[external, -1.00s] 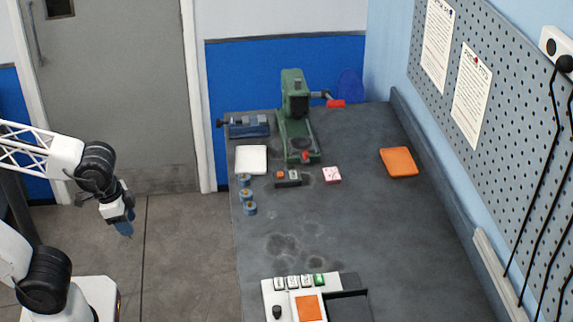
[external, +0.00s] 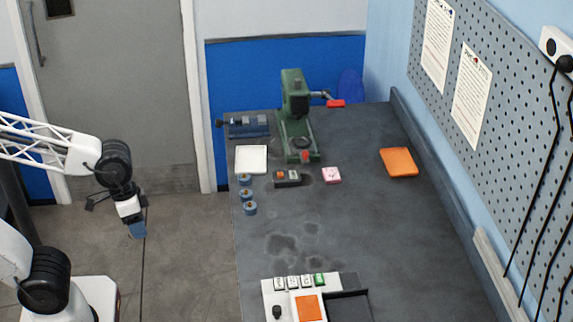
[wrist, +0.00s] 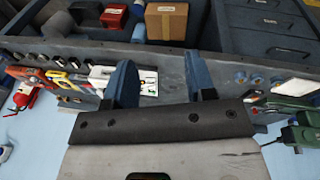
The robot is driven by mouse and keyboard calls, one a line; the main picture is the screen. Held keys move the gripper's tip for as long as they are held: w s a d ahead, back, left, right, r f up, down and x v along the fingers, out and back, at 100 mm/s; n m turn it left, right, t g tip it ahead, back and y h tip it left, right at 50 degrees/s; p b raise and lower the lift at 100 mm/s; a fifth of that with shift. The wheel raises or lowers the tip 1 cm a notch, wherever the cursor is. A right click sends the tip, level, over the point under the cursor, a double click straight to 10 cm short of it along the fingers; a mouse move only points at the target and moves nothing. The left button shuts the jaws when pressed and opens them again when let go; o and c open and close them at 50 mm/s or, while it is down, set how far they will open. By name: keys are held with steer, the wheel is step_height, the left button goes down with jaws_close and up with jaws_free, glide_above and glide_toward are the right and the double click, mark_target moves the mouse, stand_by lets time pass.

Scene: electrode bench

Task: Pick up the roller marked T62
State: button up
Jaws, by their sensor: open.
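Several small blue cylinders, which look like rollers, stand in a row by the bench's left edge in the external view: a far one (external: 245,180), a middle one (external: 246,194) and a near one (external: 250,208). Their markings are too small to read, so I cannot tell which is T62. Small blue round pieces (wrist: 257,80) also show at the right of the wrist view. My gripper (external: 137,232) hangs over the floor left of the bench, apart from the cylinders. In the wrist view its blue fingers (wrist: 162,85) are apart with nothing between them.
The bench (external: 380,235) holds a green press (external: 294,100), a blue vise (external: 248,126), a white tray (external: 251,159), an orange pad (external: 399,162), a pink block (external: 332,175) and a white panel (external: 270,298) with small labelled blocks. Its middle right is clear.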

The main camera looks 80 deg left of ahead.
steer(key=w+a+f+n+h, duration=0.2)
steer(key=w+n, duration=0.2)
steer(key=w, duration=0.1)
steer(key=w+a+f+n+h, duration=0.3)
steer(key=w+n, duration=0.2)
steer(key=n+t+y, duration=0.1)
steer(key=n+t, duration=1)
steer(key=n, duration=0.9)
glide_toward(244, 192)
steer(key=w+f, duration=0.2)
steer(key=shift+s+d+r, duration=0.1)
steer(key=shift+s+r, duration=0.1)
steer(key=shift+r, duration=0.05)
steer(key=shift+w, duration=0.1)
steer(key=shift+x, duration=1.25)
steer(key=shift+w+d, duration=0.1)
steer(key=shift+x, duration=2.45)
